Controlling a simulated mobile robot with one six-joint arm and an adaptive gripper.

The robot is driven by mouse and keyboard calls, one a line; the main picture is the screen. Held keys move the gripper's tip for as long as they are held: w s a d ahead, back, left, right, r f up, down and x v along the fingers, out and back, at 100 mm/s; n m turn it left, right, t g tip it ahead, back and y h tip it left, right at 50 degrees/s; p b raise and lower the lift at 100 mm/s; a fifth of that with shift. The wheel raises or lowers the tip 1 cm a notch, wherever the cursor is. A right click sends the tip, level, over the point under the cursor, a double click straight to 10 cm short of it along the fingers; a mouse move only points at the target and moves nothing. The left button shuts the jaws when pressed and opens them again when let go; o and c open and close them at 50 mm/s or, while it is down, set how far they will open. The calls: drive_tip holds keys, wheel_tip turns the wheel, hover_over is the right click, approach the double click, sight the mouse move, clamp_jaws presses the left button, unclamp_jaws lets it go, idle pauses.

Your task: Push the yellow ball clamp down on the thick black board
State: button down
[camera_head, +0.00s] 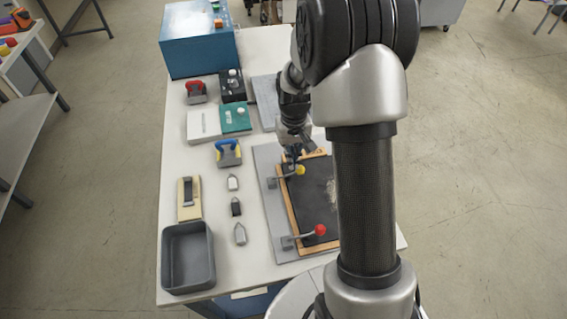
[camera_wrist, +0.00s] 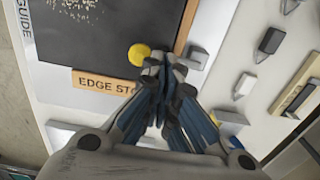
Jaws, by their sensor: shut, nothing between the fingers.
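The thick black board (camera_head: 322,186) lies in a wooden-edged frame on a grey plate on the table. The yellow ball clamp (camera_head: 299,170) is at the board's upper left corner, its arm reaching from a grey base over the wooden edge. In the wrist view the yellow ball (camera_wrist: 139,54) shows over the corner of the board, just left of my fingertips. My gripper (camera_head: 293,157) is shut and empty, close beside the yellow ball; in the wrist view it (camera_wrist: 160,62) hides the clamp's arm. I cannot tell whether they touch.
A red ball clamp (camera_head: 320,230) is at the board's lower left. A grey bin (camera_head: 188,258), a wooden block with a dark handle (camera_head: 189,198), small grey pieces (camera_head: 233,183) and a blue-and-yellow tool (camera_head: 228,154) stand left. A blue machine (camera_head: 197,45) is behind.

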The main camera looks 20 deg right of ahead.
wheel_tip(320, 180, up, 8)
drive_tip(key=p, duration=0.6)
drive_tip(key=shift+d, duration=0.15)
drive_tip(key=shift+r, duration=0.1)
idle(0.4)
drive_tip(key=s+a+r+n+t+b, duration=0.1)
drive_tip(key=s+a+r+b, duration=0.1)
drive_tip(key=s+a+r, duration=0.4)
drive_tip(key=s+a+r+t+b, duration=0.1)
drive_tip(key=s+r, duration=0.2)
drive_tip(key=r, duration=0.4)
drive_tip(key=s+a+r+t+b, duration=0.1)
drive_tip(key=s+a, duration=0.1)
drive_tip(key=s, duration=0.5)
drive_tip(key=s+a+r+n+t+b, duration=0.1)
drive_tip(key=s+a, duration=0.1)
drive_tip(key=s, duration=0.5)
drive_tip(key=shift+s+a+t+b, duration=0.3)
drive_tip(key=shift+b, duration=0.1)
